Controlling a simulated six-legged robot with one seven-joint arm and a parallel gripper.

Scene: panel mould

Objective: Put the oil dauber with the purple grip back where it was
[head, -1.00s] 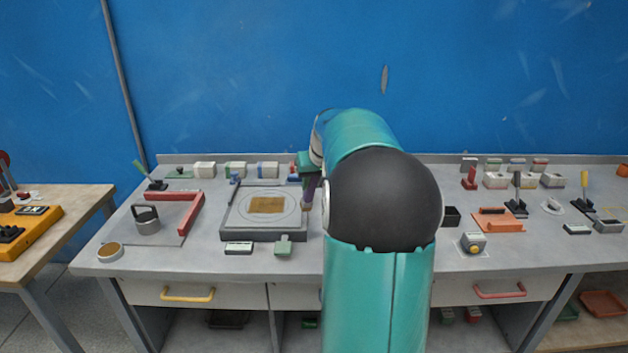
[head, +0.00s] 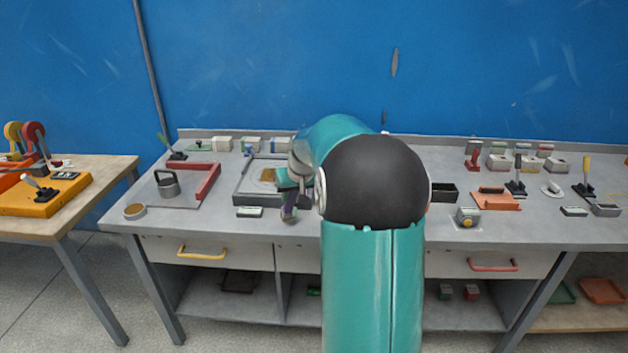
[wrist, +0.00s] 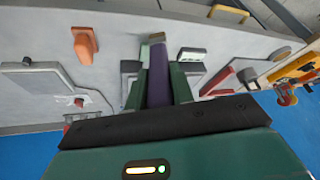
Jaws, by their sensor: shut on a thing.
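My gripper (wrist: 158,92) is shut on the oil dauber's purple grip (wrist: 159,78), which lies between its green fingers in the wrist view. I cannot tell whether the dauber's end touches the bench. My arm hides the bench directly to the right of the plate.
A white-topped block (head: 250,212) lies just left of the dauber. A red angle piece (head: 207,180) and grey pot (head: 167,183) stand farther left.

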